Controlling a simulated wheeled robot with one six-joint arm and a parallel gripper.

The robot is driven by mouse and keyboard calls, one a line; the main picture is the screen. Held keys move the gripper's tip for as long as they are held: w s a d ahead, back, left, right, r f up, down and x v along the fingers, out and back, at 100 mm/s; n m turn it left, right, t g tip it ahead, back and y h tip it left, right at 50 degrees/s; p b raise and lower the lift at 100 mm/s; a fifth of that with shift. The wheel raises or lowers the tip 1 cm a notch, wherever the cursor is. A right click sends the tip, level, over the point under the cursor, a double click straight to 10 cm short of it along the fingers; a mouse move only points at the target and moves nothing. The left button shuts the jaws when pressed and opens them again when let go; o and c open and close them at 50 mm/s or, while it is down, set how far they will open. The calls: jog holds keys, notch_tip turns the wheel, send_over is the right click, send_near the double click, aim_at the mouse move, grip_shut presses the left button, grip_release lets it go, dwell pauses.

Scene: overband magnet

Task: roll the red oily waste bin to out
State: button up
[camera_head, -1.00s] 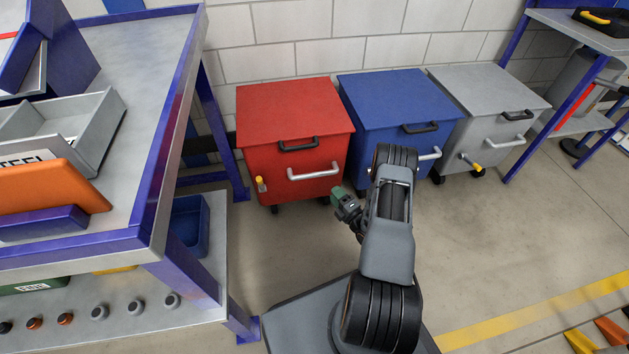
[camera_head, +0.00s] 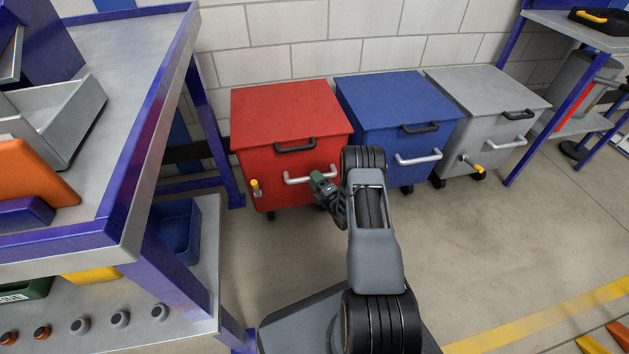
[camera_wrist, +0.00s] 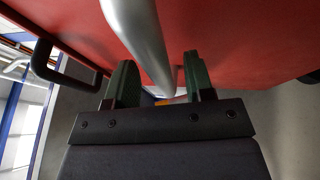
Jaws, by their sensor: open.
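The red bin (camera_head: 291,132) stands against the wall on casters, leftmost of three bins, with its lid closed. It has a black lid handle (camera_head: 296,146), a silver bar handle (camera_head: 311,175) on its front and a yellow-tipped lever (camera_head: 256,188) at the lower left. My gripper (camera_head: 322,184) is at the right end of the silver bar, partly hidden by my wrist. In the wrist view my gripper (camera_wrist: 158,80) is open, its two green fingers close to the silver bar (camera_wrist: 139,36), which passes in front of them. Whether they touch the bar is unclear.
A blue bin (camera_head: 395,115) and a grey bin (camera_head: 485,105) stand to the right of the red one. A steel workbench (camera_head: 125,95) with a lower shelf is close on the left. The floor (camera_head: 480,240) in front of the blue and grey bins is clear.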

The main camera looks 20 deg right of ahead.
jog(key=shift+w+a+r, duration=0.1)
jog(key=shift+w, duration=0.4)
jog(key=shift+c, duration=0.3)
grip_shut()
